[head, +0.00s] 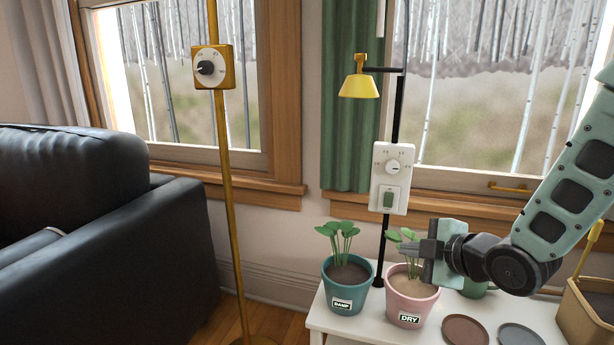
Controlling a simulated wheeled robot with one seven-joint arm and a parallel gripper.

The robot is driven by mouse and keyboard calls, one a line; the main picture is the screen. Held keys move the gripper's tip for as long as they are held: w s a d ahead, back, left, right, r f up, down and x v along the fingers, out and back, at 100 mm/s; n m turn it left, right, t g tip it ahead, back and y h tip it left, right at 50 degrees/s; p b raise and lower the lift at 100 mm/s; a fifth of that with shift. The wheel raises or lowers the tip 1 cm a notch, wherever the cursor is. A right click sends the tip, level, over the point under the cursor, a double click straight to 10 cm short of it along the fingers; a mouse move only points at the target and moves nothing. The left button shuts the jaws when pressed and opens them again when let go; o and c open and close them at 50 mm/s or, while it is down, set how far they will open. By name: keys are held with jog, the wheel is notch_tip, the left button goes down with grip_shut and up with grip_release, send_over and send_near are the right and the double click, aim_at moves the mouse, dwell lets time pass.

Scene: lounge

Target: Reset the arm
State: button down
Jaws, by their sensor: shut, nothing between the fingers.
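My arm (562,200) reaches in from the right edge of the head view. My gripper (416,250) points left, with its dark fingers together and nothing between them. It is in front of the plant in the pink pot (409,308) and hides part of its leaves and rim. I cannot tell whether it touches the leaves. The pink pot has a label reading DRY. A teal pot (345,296) with a leafy plant and a label reading DAMP stands just to its left.
Both pots stand on a white table (438,335) with two round coasters (465,331) and a tan box (588,312). A black pole behind carries a white dial panel (391,178) and a yellow lamp (359,86). A yellow pole with a dial (213,67) and a black sofa (100,230) are left.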

jog(key=s+a+m+g+h, duration=0.35)
jog(key=s+m+g, duration=0.2)
jog(key=s, duration=0.85)
jog(key=s+a+m+g+h, duration=0.2)
jog(key=s+a+m+g, duration=0.3)
jog(key=s, duration=0.9)
notch_tip(320, 180, up, 36)
jog(key=d+p, duration=0.1)
jog(key=p, duration=3.4)
jog(key=shift+s+d+f+g, duration=0.25)
jog(key=shift+s+g, duration=0.1)
jog(key=shift+s, duration=0.1)
